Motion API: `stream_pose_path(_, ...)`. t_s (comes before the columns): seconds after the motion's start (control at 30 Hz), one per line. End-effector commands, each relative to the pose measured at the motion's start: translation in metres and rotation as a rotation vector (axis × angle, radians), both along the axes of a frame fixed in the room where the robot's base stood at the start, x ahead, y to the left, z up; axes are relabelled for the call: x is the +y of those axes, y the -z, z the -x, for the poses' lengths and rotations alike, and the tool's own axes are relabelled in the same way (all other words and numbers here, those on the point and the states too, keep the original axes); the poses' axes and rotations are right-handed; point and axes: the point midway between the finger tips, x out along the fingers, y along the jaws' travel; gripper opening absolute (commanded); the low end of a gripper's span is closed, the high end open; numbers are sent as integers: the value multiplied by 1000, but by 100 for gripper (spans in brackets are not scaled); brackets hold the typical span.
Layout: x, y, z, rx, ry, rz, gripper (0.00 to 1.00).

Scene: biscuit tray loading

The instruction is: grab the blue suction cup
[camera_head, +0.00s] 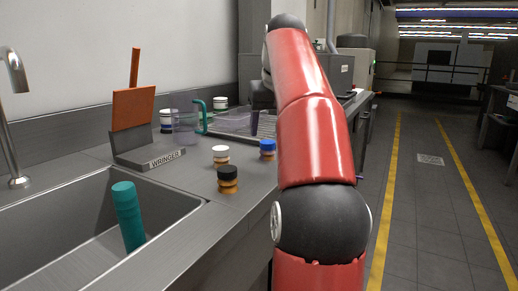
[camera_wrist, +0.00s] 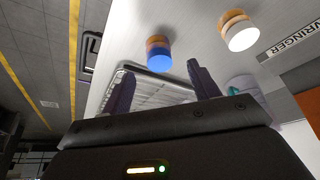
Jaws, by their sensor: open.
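The blue suction cup (camera_head: 267,149), with a blue top and an orange-brown body, stands upright on the steel counter beside my red arm. In the wrist view the same blue suction cup (camera_wrist: 159,53) shows near the top, between and beyond my fingertips. My gripper (camera_wrist: 158,80) has its two dark fingers spread apart with nothing between them. In the head view my gripper (camera_head: 254,122) is mostly hidden behind my arm, with a finger pointing down over the counter near the tray.
A white-topped cup (camera_head: 220,155) and a black-topped cup (camera_head: 228,179) stand close by. A ribbed metal tray (camera_head: 232,122) lies behind. The wringer stand (camera_head: 150,157), a clear jug (camera_head: 185,125) and a sink (camera_head: 75,245) holding a teal cylinder (camera_head: 128,215) are to the left.

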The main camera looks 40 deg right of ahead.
Motion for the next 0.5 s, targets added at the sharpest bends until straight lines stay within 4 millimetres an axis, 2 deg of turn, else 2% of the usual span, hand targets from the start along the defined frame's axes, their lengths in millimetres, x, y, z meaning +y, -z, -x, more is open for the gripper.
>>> stream_pose_path(0.03, -1, 7, -2, 2, 1, -1, 61)
stream_pose_path(0.27, -6, 25, -12, 2, 0, -1, 61)
stream_pose_path(0.5, -13, 56, -28, 2, 0, -1, 61)
